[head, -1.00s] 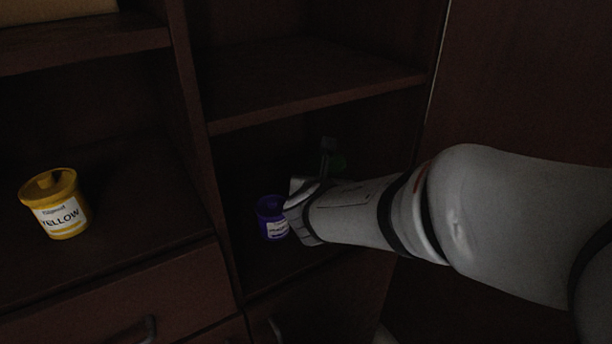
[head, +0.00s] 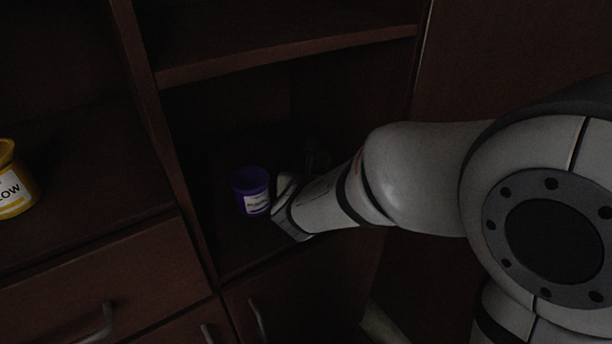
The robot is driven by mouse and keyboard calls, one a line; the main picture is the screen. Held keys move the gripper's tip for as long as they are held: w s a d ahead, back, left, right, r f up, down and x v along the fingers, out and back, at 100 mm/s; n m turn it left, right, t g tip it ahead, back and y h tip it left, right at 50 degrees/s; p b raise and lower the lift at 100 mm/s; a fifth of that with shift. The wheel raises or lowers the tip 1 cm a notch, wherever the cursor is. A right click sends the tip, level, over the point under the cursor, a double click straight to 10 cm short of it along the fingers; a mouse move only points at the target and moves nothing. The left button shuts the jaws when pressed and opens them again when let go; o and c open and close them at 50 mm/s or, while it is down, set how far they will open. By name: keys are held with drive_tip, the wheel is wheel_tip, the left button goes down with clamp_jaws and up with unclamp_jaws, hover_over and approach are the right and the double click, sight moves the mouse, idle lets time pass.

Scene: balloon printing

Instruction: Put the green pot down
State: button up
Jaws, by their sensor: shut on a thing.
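My arm reaches into the dark right-hand compartment of the shelf unit. My gripper (head: 318,157) is only dimly visible behind my wrist, in deep shadow. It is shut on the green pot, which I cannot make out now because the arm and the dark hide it. I cannot tell whether the pot touches the shelf board (head: 232,250).
A purple pot (head: 250,183) with a white label stands on the same board, just left of my wrist and very close to it. A yellow pot (head: 14,183) stands in the left compartment, cut by the picture edge. A divider (head: 168,140) separates the compartments; another shelf (head: 290,48) lies above.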

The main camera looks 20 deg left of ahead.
drive_tip(key=shift+f, duration=0.1)
drive_tip(key=o, duration=1.1)
drive_tip(key=shift+r, duration=0.2)
